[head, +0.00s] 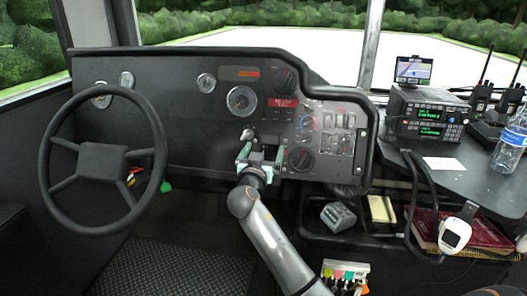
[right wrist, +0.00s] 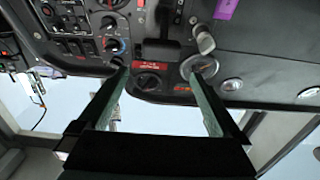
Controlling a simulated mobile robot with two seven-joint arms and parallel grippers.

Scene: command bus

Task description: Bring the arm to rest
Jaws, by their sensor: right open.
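My right arm (head: 265,235) reaches up from the bottom middle of the head view to the dashboard. My right gripper (head: 259,155) is in front of the middle of the dash panel, with its two greenish fingers spread apart. In the right wrist view, which looks at the panel upside down, the open fingers (right wrist: 158,78) have nothing between them but the panel behind. My left gripper is not in view.
The steering wheel (head: 103,152) stands to the left of the arm. On the right, a side shelf (head: 470,165) bears a radio (head: 427,115), handheld radios and a water bottle (head: 511,142). A corded handset (head: 455,234) hangs at its edge. A grey box (head: 338,216) sits below the dash.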

